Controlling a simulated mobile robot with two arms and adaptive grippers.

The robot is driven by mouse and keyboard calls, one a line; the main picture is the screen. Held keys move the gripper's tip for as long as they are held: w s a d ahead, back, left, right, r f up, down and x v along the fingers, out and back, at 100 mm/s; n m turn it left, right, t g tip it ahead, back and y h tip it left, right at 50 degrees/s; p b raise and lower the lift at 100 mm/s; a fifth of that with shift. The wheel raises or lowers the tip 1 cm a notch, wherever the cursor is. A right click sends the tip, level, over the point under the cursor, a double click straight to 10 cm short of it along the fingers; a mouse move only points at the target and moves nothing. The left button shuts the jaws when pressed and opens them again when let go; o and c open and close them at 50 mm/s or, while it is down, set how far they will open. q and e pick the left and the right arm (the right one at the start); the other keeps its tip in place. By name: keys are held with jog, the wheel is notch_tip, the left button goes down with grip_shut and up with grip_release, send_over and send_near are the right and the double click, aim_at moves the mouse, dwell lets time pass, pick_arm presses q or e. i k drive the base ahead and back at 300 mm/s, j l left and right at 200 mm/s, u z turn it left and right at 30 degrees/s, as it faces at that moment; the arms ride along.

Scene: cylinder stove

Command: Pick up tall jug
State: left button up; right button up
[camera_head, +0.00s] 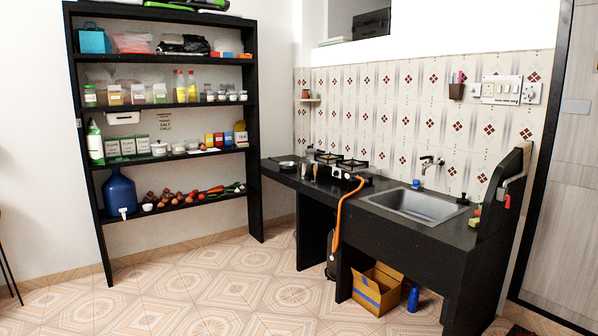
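A large blue jug (119,195) with a small pale tap at its lower front stands upright at the left end of the lowest visible shelf. It is the only clearly jug-like thing I can make out; whether it is the tall jug of the task I cannot tell. Neither of my grippers shows in the head view.
The black shelf unit (93,165) holds jars, bottles and vegetables. At right stands a black counter (340,190) with a stove (342,161) and sink (420,204). A cardboard box (378,289) and a blue bottle (413,299) are below. The tiled floor (200,290) in front is clear.

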aim_at(304, 166)
jog(key=i+u, duration=0.35)
jog(key=i, duration=2.3)
jog(key=i+j, duration=0.1)
jog(key=i, duration=1.25)
jog(key=i+z, duration=0.1)
jog(key=i, duration=1.3)
jog(key=i+j+z, duration=0.1)
jog(key=i+z, duration=0.35)
jog(key=i+j+z, duration=0.15)
jog(key=z, duration=0.3)
jog(key=i+j+z, duration=0.6)
jog(key=j+z, duration=0.25)
jog(key=l, duration=0.15)
